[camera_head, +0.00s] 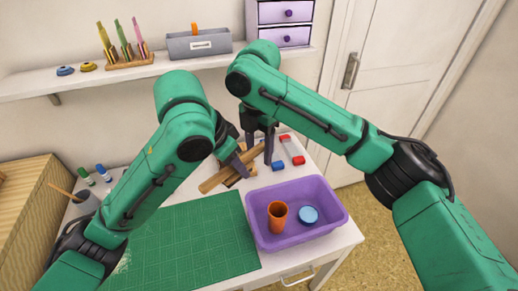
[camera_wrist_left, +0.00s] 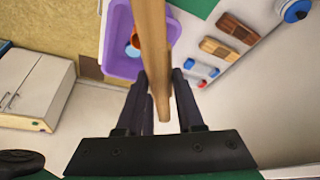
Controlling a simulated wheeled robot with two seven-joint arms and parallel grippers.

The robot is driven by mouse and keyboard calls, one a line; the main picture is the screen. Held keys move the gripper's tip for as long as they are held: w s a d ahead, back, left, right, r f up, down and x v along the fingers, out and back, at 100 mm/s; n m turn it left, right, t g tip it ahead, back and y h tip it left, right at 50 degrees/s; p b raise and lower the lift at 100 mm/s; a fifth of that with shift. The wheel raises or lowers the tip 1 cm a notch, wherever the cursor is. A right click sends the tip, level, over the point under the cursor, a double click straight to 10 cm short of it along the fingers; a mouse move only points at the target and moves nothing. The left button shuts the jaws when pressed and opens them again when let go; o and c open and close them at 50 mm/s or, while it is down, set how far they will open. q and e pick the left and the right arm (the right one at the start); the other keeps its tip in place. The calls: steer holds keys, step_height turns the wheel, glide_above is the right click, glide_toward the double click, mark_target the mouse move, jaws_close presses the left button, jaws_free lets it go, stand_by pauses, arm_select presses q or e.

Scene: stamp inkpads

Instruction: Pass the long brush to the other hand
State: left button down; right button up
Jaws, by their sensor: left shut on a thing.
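The long brush (camera_head: 218,180) is a light wooden bar held at a slant above the table's back part. My left gripper (camera_head: 240,166) is shut on it near its upper right part. In the left wrist view the brush (camera_wrist_left: 152,45) runs upright between the fingers of my left gripper (camera_wrist_left: 162,105). My right gripper (camera_head: 258,141) is at the brush's upper right end, its two dark fingers apart, one to each side of that end. I cannot tell whether they touch it.
A purple bin (camera_head: 262,241) with an orange cup (camera_head: 277,216) and a blue round item (camera_head: 308,215) stands at front right. A green mat (camera_head: 185,245) covers the front left. Small red (camera_head: 292,150) and blue (camera_head: 278,166) items lie behind the bin. A shelf (camera_head: 190,65) runs along the wall.

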jaws_close()
arm_select(q)
steer(key=shift+c, duration=2.2)
jaws_free()
